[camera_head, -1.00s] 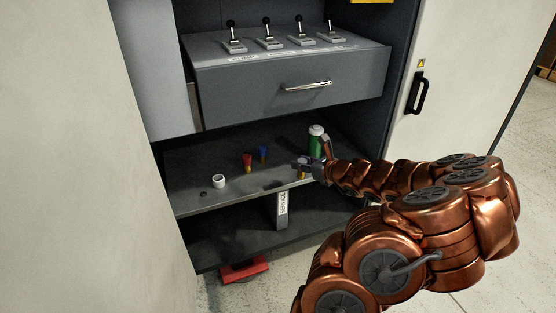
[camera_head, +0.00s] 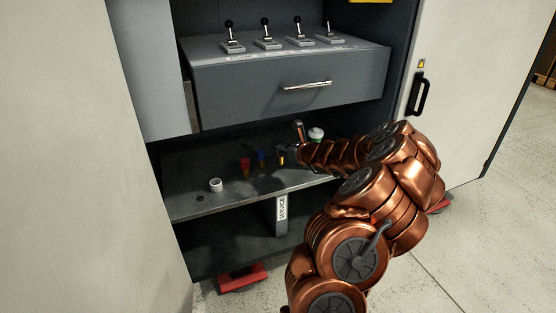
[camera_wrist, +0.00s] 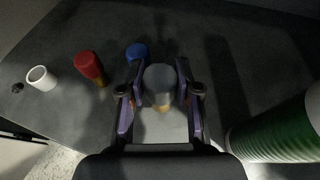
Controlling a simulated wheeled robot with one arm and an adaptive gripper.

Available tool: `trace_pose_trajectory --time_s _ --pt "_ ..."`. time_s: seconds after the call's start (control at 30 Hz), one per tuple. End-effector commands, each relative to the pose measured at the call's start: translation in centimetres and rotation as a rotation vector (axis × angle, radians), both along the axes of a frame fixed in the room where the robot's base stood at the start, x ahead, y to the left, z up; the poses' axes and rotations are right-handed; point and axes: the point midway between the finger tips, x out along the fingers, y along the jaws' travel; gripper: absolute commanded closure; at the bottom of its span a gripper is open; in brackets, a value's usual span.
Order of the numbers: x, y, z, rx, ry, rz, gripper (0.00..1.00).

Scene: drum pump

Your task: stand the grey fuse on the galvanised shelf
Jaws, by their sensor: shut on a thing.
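My gripper (camera_head: 287,155) is shut on the grey fuse (camera_wrist: 160,80), a short grey cylinder with a brass-coloured end. In the wrist view the fuse sits between the two fingers (camera_wrist: 160,98). In the head view only a small part of it shows, brass end downward. It is over the galvanised shelf (camera_head: 235,192) inside the cabinet; I cannot tell whether it touches the shelf. A blue fuse (camera_head: 262,157) stands just left of my gripper and shows beyond the left finger in the wrist view (camera_wrist: 136,51).
A red fuse (camera_head: 245,166) and a small white cup-like piece (camera_head: 216,185) stand further left, near a dark hole. A green canister with a white top (camera_head: 316,134) is right of my gripper, partly hidden by my arm. A drawer (camera_head: 290,87) overhangs the shelf.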

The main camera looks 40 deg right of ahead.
Motion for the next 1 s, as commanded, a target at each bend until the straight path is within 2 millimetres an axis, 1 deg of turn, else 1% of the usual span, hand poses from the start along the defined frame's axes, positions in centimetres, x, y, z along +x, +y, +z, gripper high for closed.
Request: trace_pose_trajectory --time_s 0.17,0.2,0.3,0.4,0.67,0.83,0.87,1.0 --pt "1.2 0.0 -0.4 -0.002 0.001 0.004 1.00" --pt "1.0 -0.1 -1.2 0.001 0.002 0.002 1.00" --pt "0.9 -0.1 -2.8 0.001 0.002 0.001 1.00" --pt "1.0 -0.1 -3.7 0.000 0.002 0.001 1.00" --pt "1.0 -0.1 -3.6 -0.001 0.000 0.001 1.00" --pt "1.0 -0.1 -3.9 0.000 0.000 0.001 1.00" --pt "0.9 -0.1 -3.9 0.000 0.000 0.001 0.65" --pt "0.9 -0.1 -3.9 -0.001 0.000 0.001 0.51"
